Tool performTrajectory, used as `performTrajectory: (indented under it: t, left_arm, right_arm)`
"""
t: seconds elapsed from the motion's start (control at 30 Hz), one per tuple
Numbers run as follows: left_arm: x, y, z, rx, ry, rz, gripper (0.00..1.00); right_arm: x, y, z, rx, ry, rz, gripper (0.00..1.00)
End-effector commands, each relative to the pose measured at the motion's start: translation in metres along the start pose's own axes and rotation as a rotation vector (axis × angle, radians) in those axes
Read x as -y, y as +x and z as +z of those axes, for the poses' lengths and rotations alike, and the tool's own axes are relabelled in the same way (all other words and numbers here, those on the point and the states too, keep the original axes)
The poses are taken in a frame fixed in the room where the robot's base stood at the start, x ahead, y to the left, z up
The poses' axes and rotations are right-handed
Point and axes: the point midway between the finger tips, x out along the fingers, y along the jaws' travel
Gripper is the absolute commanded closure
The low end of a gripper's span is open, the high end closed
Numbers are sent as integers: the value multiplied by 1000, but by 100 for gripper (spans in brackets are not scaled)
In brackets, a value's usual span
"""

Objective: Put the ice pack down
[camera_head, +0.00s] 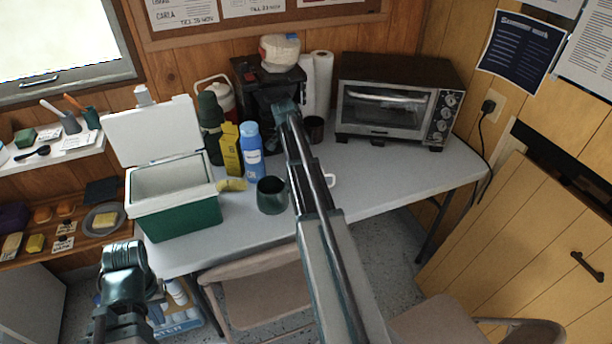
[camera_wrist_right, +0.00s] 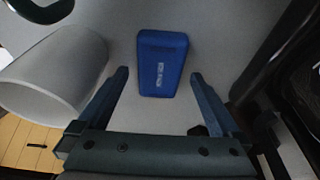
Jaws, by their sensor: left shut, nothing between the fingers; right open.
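The ice pack (camera_wrist_right: 163,62) is a blue block with a small white label, lying on a pale grey surface in the right wrist view. My right gripper (camera_wrist_right: 160,76) is open, with one finger on each side of the ice pack and a gap at both sides. In the head view my right arm reaches to the back of the table (camera_head: 370,195), and I cannot make out the ice pack there. My left gripper (camera_head: 124,262) is shut and empty, in front of the table at the lower left.
A green cooler (camera_head: 178,213) with its lid open stands at the table's left. A toaster oven (camera_head: 388,110) is at the back. The table's right part is clear.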

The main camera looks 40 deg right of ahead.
Motion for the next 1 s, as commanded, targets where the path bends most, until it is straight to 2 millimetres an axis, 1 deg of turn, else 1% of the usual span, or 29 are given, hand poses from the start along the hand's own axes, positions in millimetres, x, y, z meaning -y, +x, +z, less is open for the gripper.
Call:
performTrajectory:
  t: [0.03, 0.07, 0.3, 0.33, 0.47, 0.5, 0.57, 0.6, 0.67, 0.7, 0.77, 0.8, 0.83, 1.0]
  left_arm:
    - [-1, 9, 0, 0, 0, 0, 100]
    - [-1, 10, -1, 0, 0, 0, 100]
    - [-1, 8, 0, 0, 0, 0, 100]
    - [-1, 8, 0, 0, 0, 0, 100]
    - [-1, 8, 0, 0, 0, 0, 100]
    - [-1, 8, 0, 0, 0, 0, 100]
    - [-1, 8, 0, 0, 0, 0, 100]
    - [-1, 8, 0, 0, 0, 0, 100]
    - [-1, 8, 0, 0, 0, 0, 100]
    - [-1, 8, 0, 0, 0, 0, 100]
    - [-1, 8, 0, 0, 0, 0, 100]
    - [-1, 8, 0, 0, 0, 0, 100]
    - [-1, 8, 0, 0, 0, 0, 100]
    - [-1, 8, 0, 0, 0, 0, 100]
  right_arm:
    - [0, 9, 1, 0, 0, 0, 0]
    - [0, 10, 1, 0, 0, 0, 0]
    - [0, 9, 0, 0, 0, 0, 0]
    - [0, 9, 0, 0, 0, 0, 2]
    - [0, 9, 0, 0, 0, 0, 25]
    - [0, 9, 0, 0, 0, 0, 32]
    - [0, 9, 0, 0, 0, 0, 43]
    - [0, 9, 0, 0, 0, 0, 50]
    - [0, 9, 0, 0, 0, 0, 61]
    - [0, 9, 0, 0, 0, 0, 68]
    - [0, 9, 0, 0, 0, 0, 79]
    - [0, 9, 0, 0, 0, 0, 86]
    - [0, 9, 0, 0, 0, 0, 91]
    - [0, 8, 0, 0, 0, 0, 91]
